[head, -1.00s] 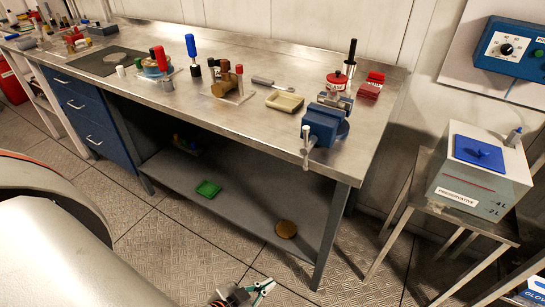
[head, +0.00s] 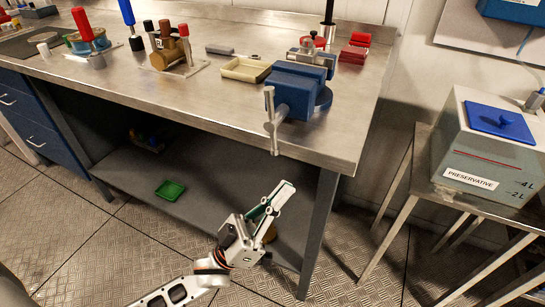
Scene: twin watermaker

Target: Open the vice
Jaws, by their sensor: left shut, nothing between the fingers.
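The blue vice (head: 297,88) stands near the right front corner of the steel workbench. Its silver handle (head: 271,118) hangs over the front edge, with the bar close to upright. The state of its jaws is hard to tell from this angle. My left gripper (head: 284,192) is below the bench top, in front of the lower shelf. It is beneath the vice handle and apart from it. My right gripper is not in view.
The workbench (head: 190,93) has a front edge above my left gripper. A cream tray (head: 245,69) and a brass valve (head: 172,51) lie left of the vice. Red blocks (head: 354,48) stand behind it. A preservative tank (head: 487,150) sits on a stand at right.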

